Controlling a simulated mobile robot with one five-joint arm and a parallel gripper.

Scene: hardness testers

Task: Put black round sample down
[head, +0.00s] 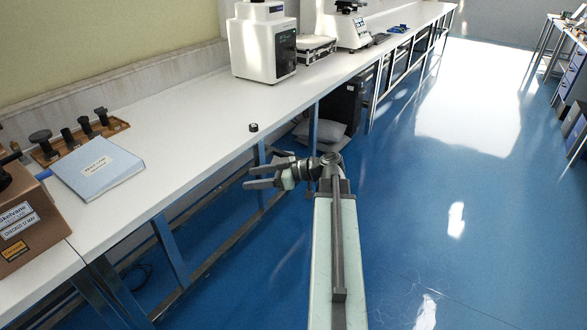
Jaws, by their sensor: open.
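The black round sample (253,127) is a small dark disc with a lighter top. It rests on the white bench (205,135), close to the front edge, in the head view. My gripper (246,179) is open, its two grey fingers pointing left. It is in front of the bench edge and below the sample in the picture, apart from it. Nothing shows between the fingers.
A blue binder (97,168) and a wooden tray (112,127) with several black fittings lie on the bench at left, near a brown box (28,225). A white tester (263,45) stands farther back. Blue floor (440,220) is clear at right.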

